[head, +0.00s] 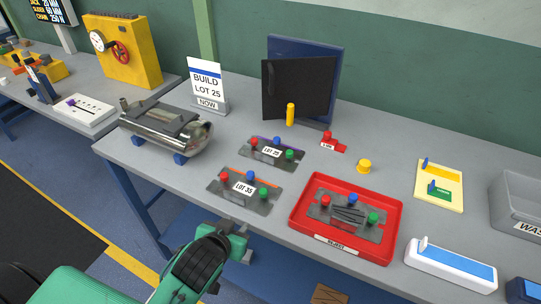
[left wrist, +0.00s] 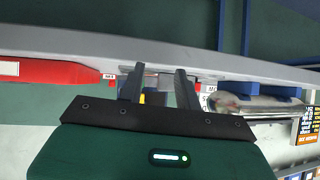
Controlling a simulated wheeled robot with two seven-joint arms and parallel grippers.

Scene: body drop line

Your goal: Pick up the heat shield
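Three flat grey plates with red, blue and green knobs look like heat shields; none is named as such. One (head: 276,141) has a LOT 25 label and a purple strip. A nearer one (head: 265,207) has a LOT 35 label and an orange strip. A third, with dark scratch-like marks (head: 325,222), lies in the red tray (head: 297,233). My left gripper (head: 243,241) is off the table's front edge, below the LOT 35 plate and apart from it. In the left wrist view its fingers (left wrist: 158,88) are spread, with nothing held. My right gripper is out of view.
A metal canister (head: 195,133) with a dark top plate rests on blue supports at left. A sign (head: 206,82) reads BUILD LOT 25 NOW. A dark panel (head: 292,88), yellow peg (head: 290,114), yellow button (head: 364,166) and cream tray (head: 455,172) stand behind and right.

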